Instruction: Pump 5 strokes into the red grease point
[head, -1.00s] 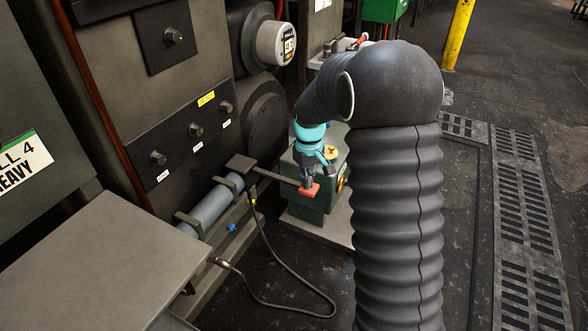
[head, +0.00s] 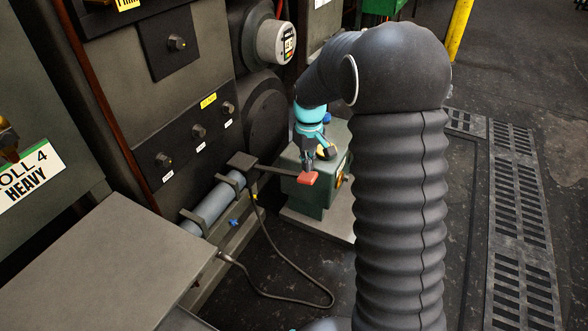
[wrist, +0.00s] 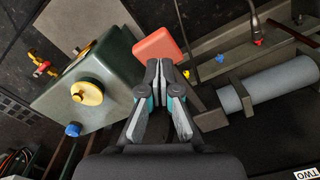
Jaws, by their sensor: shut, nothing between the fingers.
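The grease pump's grey-blue cylinder (head: 214,204) lies in brackets on the machine's side. Its lever ends in a red pad (head: 309,178), which also shows in the wrist view (wrist: 158,45). My gripper (head: 309,168) is shut and empty, its fingertips over the pad; in the wrist view the fingertips (wrist: 166,68) overlap the pad's near edge. I cannot tell whether they touch it. A black hose loops from the pump to the low rail. In the wrist view a hose end stands at a red fitting (wrist: 259,42). A blue fitting (head: 234,222) sits on the rail.
A green box (head: 308,196) with a yellow cap (wrist: 87,92) and a blue knob (wrist: 73,129) stands just beyond the lever. A grey tabletop (head: 110,262) fills the near left. Floor grates (head: 520,220) lie at right. My arm hides the middle of the view.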

